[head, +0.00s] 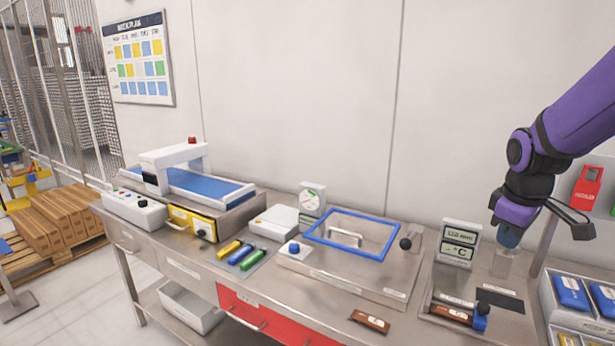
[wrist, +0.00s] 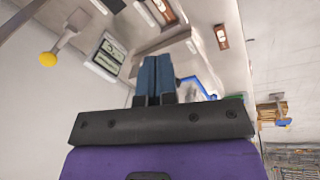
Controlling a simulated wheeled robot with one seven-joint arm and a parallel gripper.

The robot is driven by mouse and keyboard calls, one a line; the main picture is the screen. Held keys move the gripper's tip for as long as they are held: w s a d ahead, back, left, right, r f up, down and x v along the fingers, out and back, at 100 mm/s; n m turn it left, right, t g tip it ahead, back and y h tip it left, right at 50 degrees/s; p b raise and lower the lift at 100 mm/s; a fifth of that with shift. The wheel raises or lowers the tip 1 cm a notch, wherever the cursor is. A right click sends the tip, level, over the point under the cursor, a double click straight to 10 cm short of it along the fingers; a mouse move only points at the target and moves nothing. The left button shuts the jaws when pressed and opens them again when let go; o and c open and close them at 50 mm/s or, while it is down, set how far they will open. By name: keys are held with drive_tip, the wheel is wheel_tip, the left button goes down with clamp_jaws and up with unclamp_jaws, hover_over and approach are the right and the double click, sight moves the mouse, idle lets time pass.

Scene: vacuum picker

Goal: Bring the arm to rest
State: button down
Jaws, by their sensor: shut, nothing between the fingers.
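My purple arm (head: 575,110) reaches in from the upper right of the head view, bent with its hand pointing down. My gripper (head: 508,240) hangs above the right part of the steel bench, near the wall. In the wrist view its blue fingers (wrist: 155,78) are together with nothing between them. A pale block (head: 503,263) shows just under the fingertips in the head view; I cannot tell whether they touch.
Left of my gripper stands a display reading °C (head: 458,242). A blue-framed lid (head: 352,233) and a small conveyor (head: 190,185) are farther left. A bin with blue packs (head: 572,293) is at right. The air above the bench's middle is clear.

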drive_tip(key=s+a+r+m+t, duration=0.1)
drive_tip(key=s+a+r+m, duration=0.2)
drive_tip(key=s+a+r, duration=0.2)
drive_tip(key=s+a+r+m+t+y, duration=0.1)
drive_tip(key=s+a+r, duration=0.4)
drive_tip(key=s, duration=0.6)
drive_tip(key=shift+a+r+m+t, duration=0.3)
drive_tip(key=shift+a+m+t, duration=0.25)
drive_tip(key=shift+m, duration=0.55)
drive_tip(key=c, duration=1.7)
unclamp_jaws()
drive_tip(key=shift+s, duration=0.3)
drive_tip(key=shift+c, duration=0.2)
drive_tip(key=o, duration=1)
drive_tip(key=shift+s, duration=0.1)
drive_tip(key=shift+c, duration=0.2)
drive_tip(key=m+g, duration=0.2)
drive_tip(key=g, duration=0.3)
hover_over(484, 305)
wheel_tip(484, 305, down, 25)
wheel_tip(484, 305, down, 11)
drive_tip(key=shift+f, duration=0.1)
